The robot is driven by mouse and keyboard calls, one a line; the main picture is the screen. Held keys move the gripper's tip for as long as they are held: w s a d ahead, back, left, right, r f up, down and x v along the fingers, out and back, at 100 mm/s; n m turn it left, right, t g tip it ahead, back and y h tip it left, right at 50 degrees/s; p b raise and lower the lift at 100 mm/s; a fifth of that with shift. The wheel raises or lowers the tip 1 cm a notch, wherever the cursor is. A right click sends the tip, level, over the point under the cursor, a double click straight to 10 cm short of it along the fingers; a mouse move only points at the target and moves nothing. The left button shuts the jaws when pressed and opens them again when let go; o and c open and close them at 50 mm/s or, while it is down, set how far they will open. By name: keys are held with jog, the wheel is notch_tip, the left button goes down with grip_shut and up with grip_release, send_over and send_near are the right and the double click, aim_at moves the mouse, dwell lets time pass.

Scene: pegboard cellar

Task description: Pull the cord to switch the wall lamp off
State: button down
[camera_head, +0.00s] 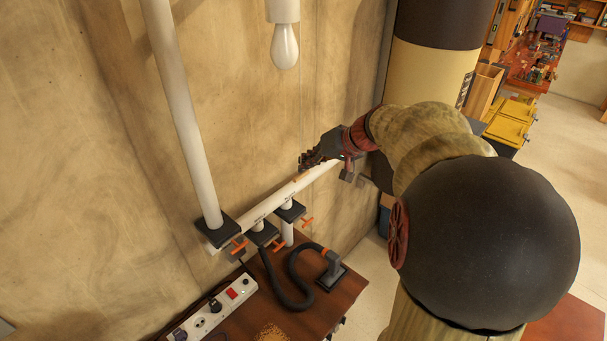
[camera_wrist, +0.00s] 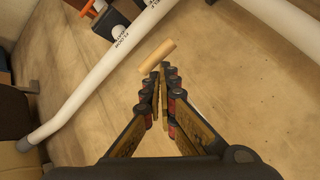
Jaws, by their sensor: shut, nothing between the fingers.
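The wall lamp (camera_head: 285,47) is a bare white bulb in a white holder at the top of the head view; I cannot tell for sure if it is lit. A thin, faint cord (camera_head: 301,110) hangs below it along the wall. In the wrist view a small wooden pull handle (camera_wrist: 157,57) lies tilted just beyond my fingertips, apart from or barely touching them. My gripper (camera_head: 306,160) is shut and empty, close to the wall near the cord's lower end. Its fingers also show together in the wrist view (camera_wrist: 161,72).
White pipes (camera_head: 185,110) run down and along the wall, with a horizontal pipe (camera_head: 268,205) just below my gripper. A wooden bench (camera_head: 240,325) below holds a power strip (camera_head: 212,310) and a black hose (camera_head: 290,290). A cream and dark cylinder (camera_head: 425,70) stands behind my arm.

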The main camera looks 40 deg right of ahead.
aim_at(307, 172)
jog(key=shift+r, duration=0.1)
jog(key=shift+r+p, duration=0.55)
jog(key=shift+r, duration=0.75)
notch_tip(307, 172, up, 6)
jog(key=shift+p, duration=0.9)
